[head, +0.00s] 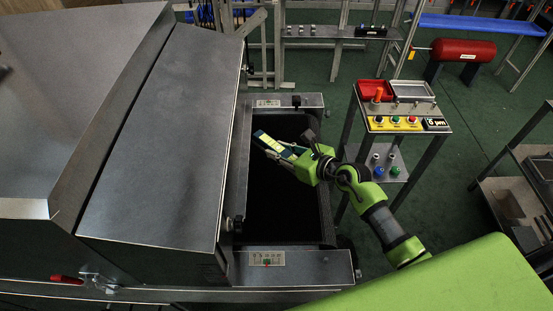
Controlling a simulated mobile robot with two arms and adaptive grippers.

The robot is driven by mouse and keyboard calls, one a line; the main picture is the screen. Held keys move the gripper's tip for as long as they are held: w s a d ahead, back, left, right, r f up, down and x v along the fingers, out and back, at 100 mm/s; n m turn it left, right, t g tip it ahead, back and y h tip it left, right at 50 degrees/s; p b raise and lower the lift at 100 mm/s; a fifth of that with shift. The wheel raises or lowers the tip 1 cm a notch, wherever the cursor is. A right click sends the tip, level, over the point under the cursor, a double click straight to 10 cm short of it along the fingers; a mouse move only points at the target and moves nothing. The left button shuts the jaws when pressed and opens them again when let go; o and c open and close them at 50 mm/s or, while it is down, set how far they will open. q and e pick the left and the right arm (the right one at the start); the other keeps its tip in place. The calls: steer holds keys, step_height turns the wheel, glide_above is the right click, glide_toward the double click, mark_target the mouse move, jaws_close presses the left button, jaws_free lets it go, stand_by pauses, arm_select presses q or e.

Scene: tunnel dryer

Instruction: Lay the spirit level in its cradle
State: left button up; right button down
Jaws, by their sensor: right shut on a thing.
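My right gripper (287,153) comes in from the right over the dark opening of the dryer. The bar sticks out from the fingers toward the upper left, above the dark bed (285,212). Its held end is partly hidden by the fingers. I cannot make out the cradle for certain. My left gripper is not in view.
The dryer's metal hood (165,140) stands close on the left. Metal end plates (305,268) border the opening.

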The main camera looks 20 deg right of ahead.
mark_target(277, 168)
step_height(277, 168, down, 4)
steer(key=shift+f+b, duration=0.15)
steer(key=shift+b, duration=0.3)
steer(key=shift+w+a+f, duration=0.15)
steer(key=shift+w+a, duration=0.05)
steer(key=shift+a, duration=0.05)
steer(key=shift+a+f, duration=0.1)
steer(key=shift+f, duration=0.2)
steer(key=c, duration=1.7)
jaws_free()
steer(key=shift+s, duration=0.1)
